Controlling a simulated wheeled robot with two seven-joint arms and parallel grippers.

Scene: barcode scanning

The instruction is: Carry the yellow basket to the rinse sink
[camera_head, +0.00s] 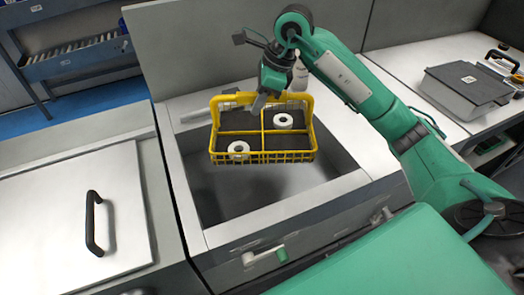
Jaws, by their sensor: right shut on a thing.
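The yellow basket (262,155) is a wire-sided crate with several compartments and a dark floor. Two white ring-shaped parts lie in it, one in the front left compartment (239,148) and one in the right rear (283,121). My right gripper (264,97) is shut on the basket at its raised rear handle. The basket hangs roughly level over the open sink (220,205), toward its back edge. Whether it touches the sink is hard to tell. My left gripper is not in view.
A closed metal lid with a black handle (95,222) lies left of the sink. A grey box (466,90) stands on the right counter. A valve lever (279,252) is on the sink's front. A grey panel (200,45) rises behind.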

